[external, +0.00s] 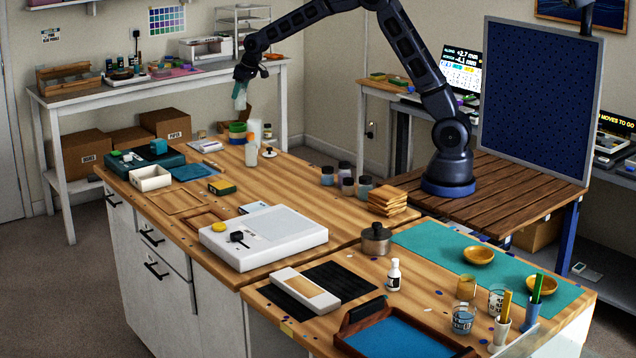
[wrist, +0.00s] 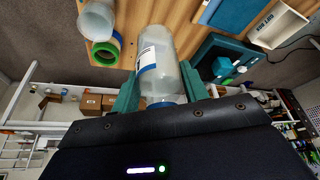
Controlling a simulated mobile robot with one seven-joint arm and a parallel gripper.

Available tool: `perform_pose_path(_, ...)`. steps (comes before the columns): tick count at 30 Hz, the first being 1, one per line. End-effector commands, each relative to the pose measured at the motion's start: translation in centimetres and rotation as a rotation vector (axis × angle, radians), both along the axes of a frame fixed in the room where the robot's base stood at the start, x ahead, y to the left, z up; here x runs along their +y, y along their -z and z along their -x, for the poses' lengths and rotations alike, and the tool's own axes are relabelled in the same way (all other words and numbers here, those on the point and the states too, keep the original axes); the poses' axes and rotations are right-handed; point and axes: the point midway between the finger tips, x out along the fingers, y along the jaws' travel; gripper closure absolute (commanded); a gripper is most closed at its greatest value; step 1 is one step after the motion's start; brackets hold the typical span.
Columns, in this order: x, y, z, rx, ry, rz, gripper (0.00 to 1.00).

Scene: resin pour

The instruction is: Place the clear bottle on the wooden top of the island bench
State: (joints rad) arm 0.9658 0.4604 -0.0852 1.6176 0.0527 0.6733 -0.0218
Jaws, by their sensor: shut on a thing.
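My gripper (external: 245,77) is shut on a clear bottle (external: 240,98) and holds it in the air above the far end of the island bench. In the wrist view the bottle (wrist: 158,62) sits between the two teal fingers of my gripper (wrist: 160,88). It is translucent, with a white label and a blue band. The island bench's wooden top (external: 300,180) lies below it, with a visible gap beneath the bottle in the external view. The wooden top also shows in the wrist view (wrist: 178,14).
Near the bench's far end stand a small pale bottle (external: 251,153), green and yellow rolls (external: 237,133) and a teal case (external: 150,160). Bare wood lies between the pale bottle and the jars.

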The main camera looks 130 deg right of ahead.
Motion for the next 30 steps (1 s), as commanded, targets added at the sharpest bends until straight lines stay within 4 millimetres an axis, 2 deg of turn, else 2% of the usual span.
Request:
perform_pose_path(8, 0.1, -0.5, -0.2, -0.001, -0.002, 0.002, 0.87)
perform_pose_path(11, 0.7, -0.5, -1.2, -0.001, -0.019, 0.0, 0.87)
perform_pose_path(14, 2.1, -0.5, -3.4, -0.001, -0.056, 0.001, 0.87)
perform_pose_path(17, 4.4, -0.5, -6.6, 0.0, -0.112, 0.0, 0.87)
perform_pose_path(23, 10.0, -0.4, -13.4, 0.001, -0.236, -0.001, 0.87)
perform_pose_path(30, 17.6, -0.4, -20.7, 0.001, -0.387, -0.002, 0.87)
